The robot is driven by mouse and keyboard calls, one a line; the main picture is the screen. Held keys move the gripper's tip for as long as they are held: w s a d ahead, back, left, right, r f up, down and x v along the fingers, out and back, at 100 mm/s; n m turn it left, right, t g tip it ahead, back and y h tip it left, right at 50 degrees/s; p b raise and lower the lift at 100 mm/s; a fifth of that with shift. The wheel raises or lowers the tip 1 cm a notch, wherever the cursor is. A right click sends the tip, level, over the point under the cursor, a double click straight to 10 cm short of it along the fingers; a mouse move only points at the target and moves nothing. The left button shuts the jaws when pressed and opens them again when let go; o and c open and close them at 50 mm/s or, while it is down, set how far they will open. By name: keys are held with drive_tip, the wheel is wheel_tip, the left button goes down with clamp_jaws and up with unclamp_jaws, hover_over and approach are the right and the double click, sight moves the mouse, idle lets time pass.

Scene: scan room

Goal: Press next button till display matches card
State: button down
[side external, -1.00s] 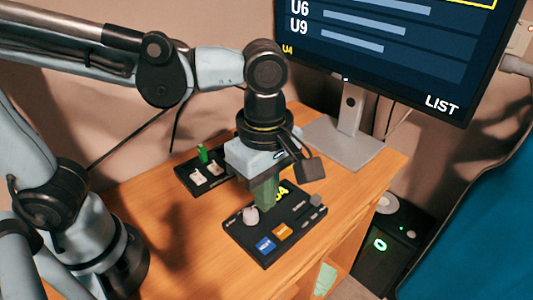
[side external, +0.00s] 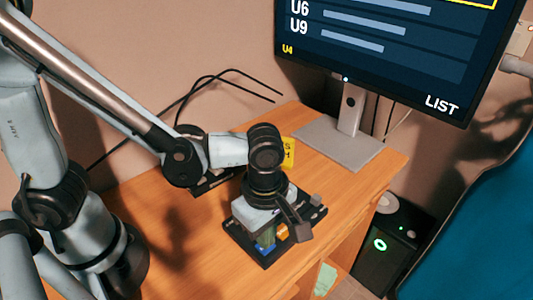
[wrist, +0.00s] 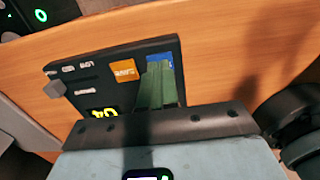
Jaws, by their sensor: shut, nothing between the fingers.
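A black control panel (side external: 236,228) lies on the wooden desk. It has a blue button (side external: 266,249) and an orange button (side external: 282,232); the wrist view also shows the blue button (wrist: 160,60) and the orange button (wrist: 122,73). My gripper (side external: 265,241) is shut and empty, its green fingers pointing down at the blue button and partly covering it. Whether they touch it, I cannot tell. The monitor (side external: 385,45) shows rows U6 and U9, a small yellow U4 and the word LIST. A yellow card (side external: 288,151) stands partly hidden behind my arm; its text is unclear. The panel carries yellow U4 lettering (wrist: 104,113).
A second dark panel (side external: 208,185) lies behind my arm, mostly hidden. The monitor's stand (side external: 340,140) is at the back right of the desk. A black box with a green ring light (side external: 390,245) stands below the right edge. The desk's front left is clear.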

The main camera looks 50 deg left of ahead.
drive_tip(key=shift+f, duration=0.15)
drive_tip(key=shift+f, duration=0.85)
drive_tip(key=shift+r, duration=0.1)
wheel_tip(320, 180, up, 9)
drive_tip(key=shift+w, duration=0.15)
idle(0.6)
drive_tip(key=shift+d, duration=0.1)
idle(0.6)
